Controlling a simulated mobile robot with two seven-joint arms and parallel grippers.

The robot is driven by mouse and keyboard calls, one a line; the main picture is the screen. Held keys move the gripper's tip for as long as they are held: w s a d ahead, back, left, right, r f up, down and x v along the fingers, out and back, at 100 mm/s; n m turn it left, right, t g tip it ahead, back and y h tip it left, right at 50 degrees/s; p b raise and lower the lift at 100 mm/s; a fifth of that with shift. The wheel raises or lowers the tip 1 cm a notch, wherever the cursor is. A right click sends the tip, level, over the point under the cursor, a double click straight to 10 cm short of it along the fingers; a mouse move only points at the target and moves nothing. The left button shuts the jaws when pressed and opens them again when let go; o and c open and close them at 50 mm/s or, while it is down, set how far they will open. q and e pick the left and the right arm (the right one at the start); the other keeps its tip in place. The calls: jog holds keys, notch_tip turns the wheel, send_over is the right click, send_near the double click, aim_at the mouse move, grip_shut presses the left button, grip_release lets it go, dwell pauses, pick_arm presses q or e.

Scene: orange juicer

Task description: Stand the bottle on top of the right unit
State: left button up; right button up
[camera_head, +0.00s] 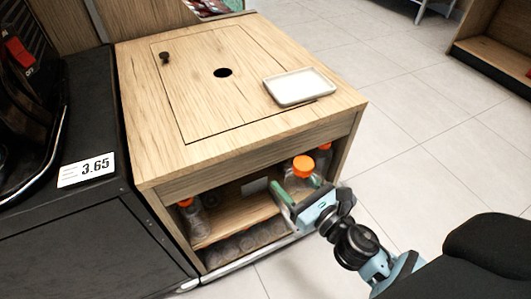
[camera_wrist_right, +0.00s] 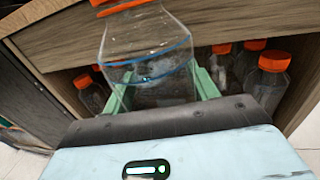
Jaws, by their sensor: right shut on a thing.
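A clear bottle with an orange cap (camera_head: 303,167) is held by my right gripper (camera_head: 300,192) at the front opening of the wooden unit (camera_head: 160,179). In the right wrist view the bottle (camera_wrist_right: 150,45) stands between the green fingers (camera_wrist_right: 162,85), which are shut on it. Its cap is partly cut off at the top of that view. The unit's wooden top has a small round hole (camera_head: 223,72), a black knob (camera_head: 165,57) and a white tray (camera_head: 299,86) at its right. My left gripper is not in view.
Several other orange-capped bottles (camera_wrist_right: 273,80) stand in the unit's shelf, close around the held one. A black unit with a price label (camera_head: 86,170) adjoins on the left. The wooden top is clear left of the tray. Tiled floor (camera_head: 435,125) is free at the right.

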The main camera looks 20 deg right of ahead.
aim_at(308, 172)
jog(key=r, duration=0.2)
jog(key=s+r+m+h, duration=0.1)
jog(key=r, duration=0.2)
jog(key=s+r+h, duration=0.1)
jog(key=r, duration=0.1)
jog(key=shift+a+r, duration=0.15)
jog(key=shift+a, duration=0.05)
jog(key=shift+m+h, duration=0.6)
jog(key=shift+h, duration=0.1)
jog(key=s+r, duration=0.3)
jog(key=r, duration=0.1)
jog(key=shift+s+a, duration=0.2)
jog(key=shift+a, duration=0.05)
jog(key=shift+s+r, duration=0.25)
jog(key=shift+s, duration=0.15)
